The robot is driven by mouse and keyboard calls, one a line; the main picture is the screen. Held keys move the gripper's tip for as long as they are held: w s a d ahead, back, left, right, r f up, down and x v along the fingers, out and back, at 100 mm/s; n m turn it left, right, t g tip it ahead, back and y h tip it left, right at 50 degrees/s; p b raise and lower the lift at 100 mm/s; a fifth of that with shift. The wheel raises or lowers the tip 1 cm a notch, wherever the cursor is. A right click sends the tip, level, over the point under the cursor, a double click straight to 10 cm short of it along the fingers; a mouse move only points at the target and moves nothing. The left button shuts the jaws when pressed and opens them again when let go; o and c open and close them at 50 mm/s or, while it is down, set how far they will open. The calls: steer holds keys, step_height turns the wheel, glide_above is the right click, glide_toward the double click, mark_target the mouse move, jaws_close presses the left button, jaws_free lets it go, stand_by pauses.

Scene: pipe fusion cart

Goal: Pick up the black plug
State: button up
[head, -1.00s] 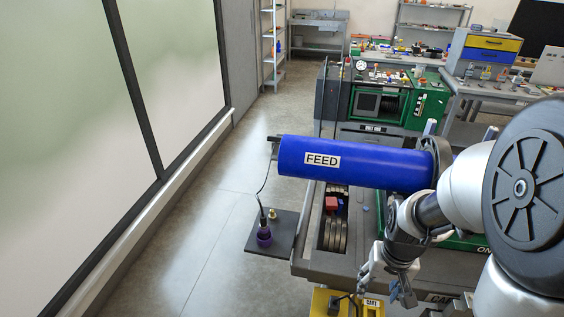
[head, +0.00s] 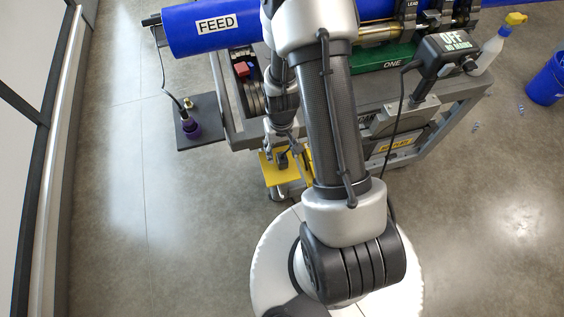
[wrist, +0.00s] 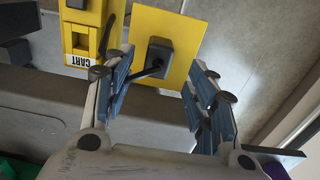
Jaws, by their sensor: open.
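The black plug (wrist: 159,52) sits against a yellow plate (wrist: 183,22) in the wrist view, with a black cable running from it down toward the left finger. The plug also shows small and dark on the yellow plate in the head view (head: 282,160). My gripper (wrist: 160,84) is open, its blue-padded fingers spread to the left and right, with the plug just beyond the gap between the fingertips. No grasp on the plug shows. In the head view my arm partly covers the gripper (head: 287,147) and the area around it.
A yellow block labelled CART (wrist: 82,30) stands left of the plate, close to the left finger. The grey cart (head: 228,105) carries the blue FEED pipe (head: 190,35). A black shelf with a purple item (head: 190,130) juts out at left. Floor is clear at lower left.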

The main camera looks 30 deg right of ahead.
mark_target(282, 157)
step_height(282, 157, down, 6)
steer(key=shift+d+r+b, duration=0.1)
steer(key=shift+b, duration=0.9)
steer(key=shift+c, duration=0.3)
steer(key=c, duration=1.1)
